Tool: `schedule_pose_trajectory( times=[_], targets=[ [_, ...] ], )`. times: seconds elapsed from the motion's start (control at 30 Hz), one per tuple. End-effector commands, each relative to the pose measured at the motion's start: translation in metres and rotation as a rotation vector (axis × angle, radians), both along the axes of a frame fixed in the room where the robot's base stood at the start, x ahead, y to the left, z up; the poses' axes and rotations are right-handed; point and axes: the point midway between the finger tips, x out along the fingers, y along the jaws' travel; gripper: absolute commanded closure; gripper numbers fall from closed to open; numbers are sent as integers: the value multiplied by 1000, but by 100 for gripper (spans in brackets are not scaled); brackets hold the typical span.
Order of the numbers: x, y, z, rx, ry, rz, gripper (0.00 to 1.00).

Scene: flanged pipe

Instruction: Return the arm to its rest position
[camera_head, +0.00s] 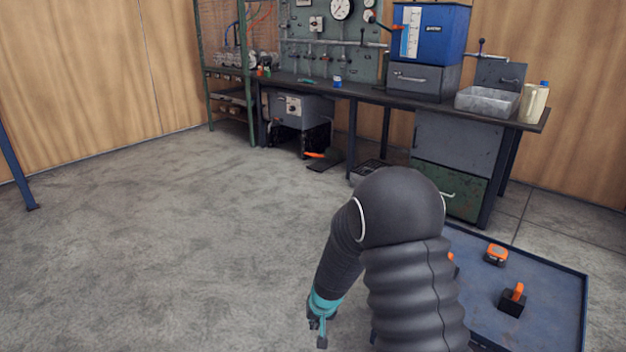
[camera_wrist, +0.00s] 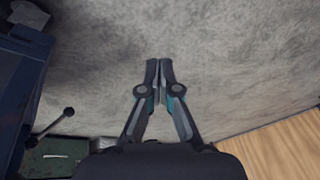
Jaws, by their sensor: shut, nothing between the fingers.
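My arm shows large in the front middle of the head view, bent at a dark rounded elbow, with its forearm pointing down to the left. My gripper (camera_head: 318,335) hangs at the end of the forearm, over the concrete floor. In the wrist view my gripper (camera_wrist: 159,68) has its two fingers together, with nothing between them. Bare grey floor shows beyond the fingertips. No flanged pipe is recognisable in either view.
A blue tray-like surface (camera_head: 550,290) lies right of my arm, bearing an orange device (camera_head: 496,254) and a black block with an orange handle (camera_head: 513,299). A workbench (camera_head: 375,96) stands behind. Open floor (camera_head: 150,250) spreads to the left.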

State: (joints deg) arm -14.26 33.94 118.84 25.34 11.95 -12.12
Motion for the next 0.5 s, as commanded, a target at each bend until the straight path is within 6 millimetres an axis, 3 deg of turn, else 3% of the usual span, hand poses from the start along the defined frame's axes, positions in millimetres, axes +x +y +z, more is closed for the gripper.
schedule_pose_trajectory(
  times=[0.03,0.1,0.5],
  targets=[
    [-12,-4,24,6,21,7,100],
    [-30,-10,50,10,57,18,100],
    [-137,-62,179,-37,180,47,100]
  ],
)
